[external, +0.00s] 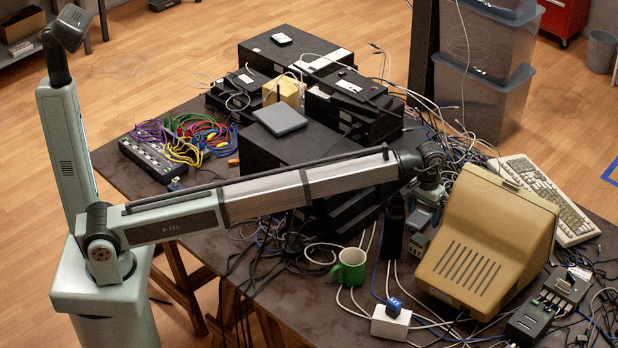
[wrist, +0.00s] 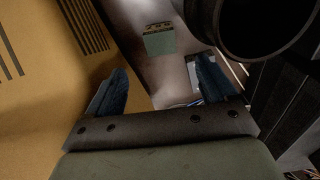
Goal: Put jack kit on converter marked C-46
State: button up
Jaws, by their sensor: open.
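My gripper (external: 429,192) is high over the table, left of the beige monitor. In the wrist view its two blue-grey fingers (wrist: 161,80) are apart with nothing between them. A small grey-green box (wrist: 160,40) with a dark ported edge lies beyond the fingertips, apart from them. In the external view small grey boxes (external: 419,244) lie below my gripper, partly hidden by it. Dark converter-like boxes (external: 568,284) (external: 529,324) are at the right front. I cannot read a C-46 mark on any box. I cannot tell for certain which thing is the jack kit.
The beige monitor (external: 488,240) stands close right of my gripper. A black upright cylinder (external: 392,226) is close to its left. A green mug (external: 349,267) and a white box with a blue piece (external: 391,321) are in front. Cables cover much of the table.

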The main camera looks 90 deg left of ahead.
aim_at(420, 238)
jog(key=shift+r, duration=0.4)
notch_tip(420, 238, down, 12)
jog(key=shift+r, duration=0.1)
dwell(0.8)
jog(key=c, duration=1.2)
notch_tip(420, 238, up, 17)
jog(key=s+d+f+m, duration=0.3)
jog(key=s+d, duration=0.5)
jog(key=s, duration=0.1)
jog(key=s+d+f+m, duration=0.3)
jog(key=s+d, duration=0.5)
jog(key=s, duration=0.2)
jog(key=s+d+f+m, duration=0.3)
jog(key=s+d, duration=0.5)
jog(key=s, duration=0.1)
jog(key=shift+s+d, duration=0.3)
jog(key=shift+s, duration=0.05)
